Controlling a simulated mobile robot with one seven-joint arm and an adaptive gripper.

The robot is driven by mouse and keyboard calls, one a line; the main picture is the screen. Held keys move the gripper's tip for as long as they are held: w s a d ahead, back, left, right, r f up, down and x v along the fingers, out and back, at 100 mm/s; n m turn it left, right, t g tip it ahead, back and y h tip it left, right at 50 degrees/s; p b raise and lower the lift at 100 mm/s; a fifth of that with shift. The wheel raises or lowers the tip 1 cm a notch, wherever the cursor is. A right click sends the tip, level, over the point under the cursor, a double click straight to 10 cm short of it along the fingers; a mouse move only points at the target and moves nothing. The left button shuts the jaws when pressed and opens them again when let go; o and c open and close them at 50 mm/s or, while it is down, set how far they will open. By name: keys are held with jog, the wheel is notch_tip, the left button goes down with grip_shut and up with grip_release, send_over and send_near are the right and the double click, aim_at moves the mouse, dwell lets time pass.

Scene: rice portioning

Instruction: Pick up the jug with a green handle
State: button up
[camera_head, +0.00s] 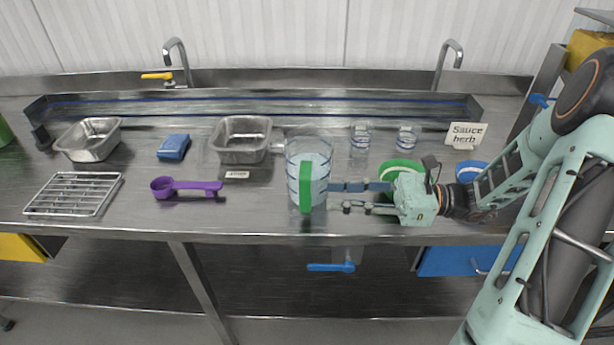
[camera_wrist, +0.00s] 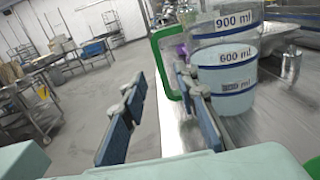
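The clear jug with a green handle (camera_head: 306,187) stands upright on the steel counter, its handle facing the front. In the wrist view the jug (camera_wrist: 225,55) shows blue bands marked 900 ml and 600 ml, with a pale fill in its lower part. The green handle (camera_wrist: 166,68) shows ahead, near the right finger. My gripper (camera_head: 333,196) is open, just right of the handle in the head view. Its two fingers are well apart in the wrist view (camera_wrist: 150,100), with nothing held. Whether a finger touches the handle or jug cannot be told.
A steel pan (camera_head: 242,153) is left of the jug, and a purple scoop (camera_head: 187,187) lies nearer the front. Two small clear cups (camera_head: 361,135) stand behind to the right. A green-rimmed bowl (camera_head: 392,164) and a blue-rimmed one (camera_head: 470,171) are near my arm.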

aim_at(305, 212)
jog(key=a, duration=0.7)
jog(key=shift+w+a, duration=0.15)
jog(key=shift+w, duration=0.15)
jog(key=shift+c, duration=0.6)
grip_shut()
jog(key=shift+r, duration=0.1)
